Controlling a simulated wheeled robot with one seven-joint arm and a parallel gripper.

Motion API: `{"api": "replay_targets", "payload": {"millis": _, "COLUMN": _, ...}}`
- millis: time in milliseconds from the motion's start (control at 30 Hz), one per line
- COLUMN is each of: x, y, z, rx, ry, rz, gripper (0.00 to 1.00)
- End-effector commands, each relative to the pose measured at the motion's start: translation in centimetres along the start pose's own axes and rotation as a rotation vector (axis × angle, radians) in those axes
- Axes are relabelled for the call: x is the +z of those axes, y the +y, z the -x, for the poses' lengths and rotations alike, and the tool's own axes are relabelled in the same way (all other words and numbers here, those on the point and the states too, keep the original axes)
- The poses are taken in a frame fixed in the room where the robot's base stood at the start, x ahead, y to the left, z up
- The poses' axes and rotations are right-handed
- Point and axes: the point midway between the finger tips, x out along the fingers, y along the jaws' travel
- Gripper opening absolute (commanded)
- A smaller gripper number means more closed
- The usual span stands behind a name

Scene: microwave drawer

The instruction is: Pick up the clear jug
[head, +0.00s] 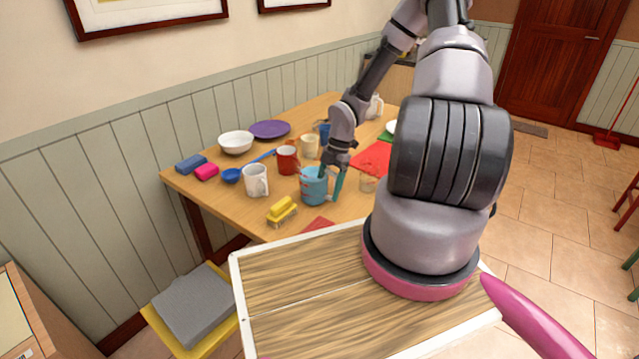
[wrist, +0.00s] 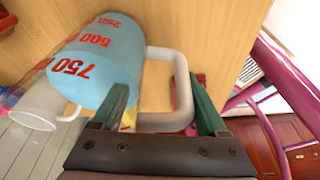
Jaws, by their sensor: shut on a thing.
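The jug (head: 314,188) has a light blue body with red markings and stands near the front edge of the wooden table. In the wrist view the jug (wrist: 92,62) shows the red numbers 250, 500 and 750, with a pale loop handle (wrist: 182,90) on its right. My gripper (head: 330,181) reaches down at the jug's right side. In the wrist view, my gripper (wrist: 158,90) has its green fingers on either side of the handle and is shut on it. Whether the jug's base touches the table is not clear.
A white bowl (head: 236,142) and purple plate (head: 270,129) lie farther back.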

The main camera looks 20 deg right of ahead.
Motion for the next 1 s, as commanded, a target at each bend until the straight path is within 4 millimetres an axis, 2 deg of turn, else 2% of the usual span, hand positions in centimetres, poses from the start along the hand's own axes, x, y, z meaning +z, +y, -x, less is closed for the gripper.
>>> {"api": "replay_targets", "payload": {"millis": 167, "x": -0.1, "y": 0.0, "z": 0.3, "rx": 0.000, "ry": 0.001, "rz": 0.001, "gripper": 0.00}}
{"api": "replay_targets", "payload": {"millis": 267, "x": -0.4, "y": 0.1, "z": 1.4, "rx": 0.002, "ry": 0.000, "rz": 0.001, "gripper": 0.00}}
{"api": "replay_targets", "payload": {"millis": 500, "x": -1.7, "y": 0.0, "z": 5.7, "rx": 0.002, "ry": -0.002, "rz": -0.001, "gripper": 0.00}}
{"api": "replay_targets", "payload": {"millis": 700, "x": -2.6, "y": 0.0, "z": 8.5, "rx": 0.000, "ry": 0.000, "rz": 0.000, "gripper": 0.00}}
{"api": "replay_targets", "payload": {"millis": 833, "x": -2.9, "y": 0.0, "z": 9.4, "rx": -0.001, "ry": 0.001, "rz": 0.001, "gripper": 0.00}}
{"api": "replay_targets", "payload": {"millis": 1000, "x": -3.0, "y": 0.0, "z": 9.6, "rx": -0.002, "ry": 0.002, "rz": 0.001, "gripper": 0.00}}
